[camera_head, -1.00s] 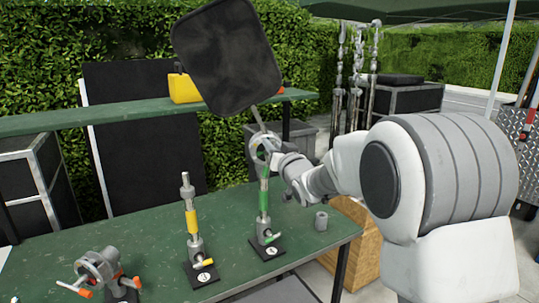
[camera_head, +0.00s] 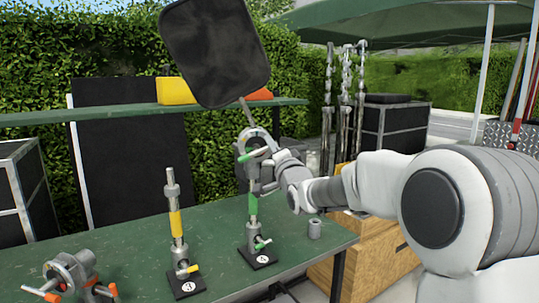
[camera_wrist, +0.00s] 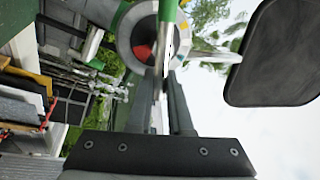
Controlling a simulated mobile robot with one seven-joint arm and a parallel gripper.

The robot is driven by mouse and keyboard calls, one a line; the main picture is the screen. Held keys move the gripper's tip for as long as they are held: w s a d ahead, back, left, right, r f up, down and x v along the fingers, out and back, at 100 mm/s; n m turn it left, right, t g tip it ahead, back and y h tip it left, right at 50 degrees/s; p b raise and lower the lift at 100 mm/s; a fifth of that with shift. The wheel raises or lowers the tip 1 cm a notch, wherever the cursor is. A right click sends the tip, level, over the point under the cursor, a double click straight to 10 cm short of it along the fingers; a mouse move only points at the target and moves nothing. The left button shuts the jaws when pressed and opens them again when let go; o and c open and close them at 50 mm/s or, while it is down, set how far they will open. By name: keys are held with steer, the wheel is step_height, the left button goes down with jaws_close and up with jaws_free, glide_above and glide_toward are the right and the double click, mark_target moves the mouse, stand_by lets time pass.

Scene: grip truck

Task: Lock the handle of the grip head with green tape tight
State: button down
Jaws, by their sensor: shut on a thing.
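The green-taped stand (camera_head: 253,206) stands upright on the table and carries the grey grip head (camera_head: 252,137) at its top. The grip head's green-sleeved handle (camera_head: 258,153) shows beside my gripper (camera_head: 272,174). In the wrist view, the round grip head (camera_wrist: 140,38) is just beyond my fingers (camera_wrist: 167,92). The green handle (camera_wrist: 168,9) comes down at the top centre, and its metal end lies between my fingers, which are shut on it. A black flag (camera_head: 214,50) on a thin rod rises from the head. My gripper hides part of the grip head in the head view.
A yellow-taped stand (camera_head: 175,222) stands to the left on the green table (camera_head: 110,240). A loose grip head with orange handles (camera_head: 70,272) lies at the front left. A small grey cylinder (camera_head: 315,228) is near the right edge. Wooden crates (camera_head: 370,255) stand beside the table.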

steer(key=shift+d+f+m+t+h+b, duration=0.1)
steer(key=shift+f+m+t+h+b, duration=0.15)
steer(key=shift+m+b, duration=0.55)
steer(key=shift+f+m+t+h+b, duration=0.15)
steer(key=shift+f+m+b, duration=0.25)
steer(key=shift+m, duration=0.6)
steer(key=shift+r, duration=0.1)
steer(key=c, duration=0.8)
jaws_free()
steer(key=shift+c, duration=0.2)
steer(key=v, duration=1.7)
steer(key=shift+s+b, duration=0.2)
steer(key=shift+b, duration=0.25)
steer(key=shift+d+r, duration=0.1)
